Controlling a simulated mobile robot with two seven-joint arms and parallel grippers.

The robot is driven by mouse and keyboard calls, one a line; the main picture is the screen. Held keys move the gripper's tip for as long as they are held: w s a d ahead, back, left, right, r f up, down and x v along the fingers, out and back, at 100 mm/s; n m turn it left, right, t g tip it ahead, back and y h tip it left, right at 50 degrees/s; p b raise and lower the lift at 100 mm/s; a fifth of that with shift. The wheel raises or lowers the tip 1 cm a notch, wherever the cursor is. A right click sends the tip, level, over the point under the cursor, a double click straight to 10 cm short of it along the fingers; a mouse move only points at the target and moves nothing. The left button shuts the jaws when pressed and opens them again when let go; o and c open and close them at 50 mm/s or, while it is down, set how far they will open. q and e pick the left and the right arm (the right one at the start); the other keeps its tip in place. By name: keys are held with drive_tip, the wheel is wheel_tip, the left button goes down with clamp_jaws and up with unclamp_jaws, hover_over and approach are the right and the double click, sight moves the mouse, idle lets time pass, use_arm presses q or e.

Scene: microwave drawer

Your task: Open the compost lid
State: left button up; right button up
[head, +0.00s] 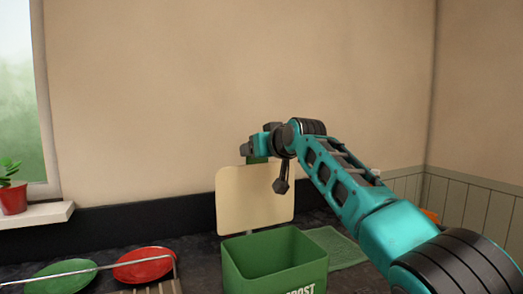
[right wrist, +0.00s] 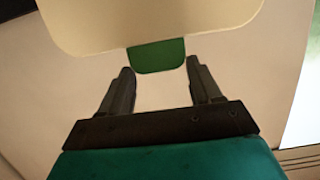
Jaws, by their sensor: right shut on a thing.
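The green compost bin (head: 275,262) stands on the dark counter with its top open. Its cream lid (head: 256,200) stands nearly upright at the bin's back edge. A small green tab (head: 257,160) sticks up from the lid's top edge. My right gripper (head: 258,146) is at this tab, high above the bin. The front of the bin is partly cut off by the picture's edge. My left gripper is not in view.
A green plate (head: 60,276) and a red plate (head: 143,264) sit in a rack left of the bin. A green mat (head: 338,246) lies to its right. A potted plant (head: 12,195) stands on the windowsill. The wall is close behind the lid.

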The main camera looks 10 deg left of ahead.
drive_tip(key=shift+r, duration=0.6)
drive_tip(key=o, duration=1.3)
drive_tip(key=shift+s, duration=0.1)
drive_tip(key=shift+o, duration=1.1)
drive_tip(key=shift+f, duration=0.3)
drive_tip(key=b+v, duration=0.6)
drive_tip(key=v, duration=0.7)
drive_tip(key=shift+f, duration=0.15)
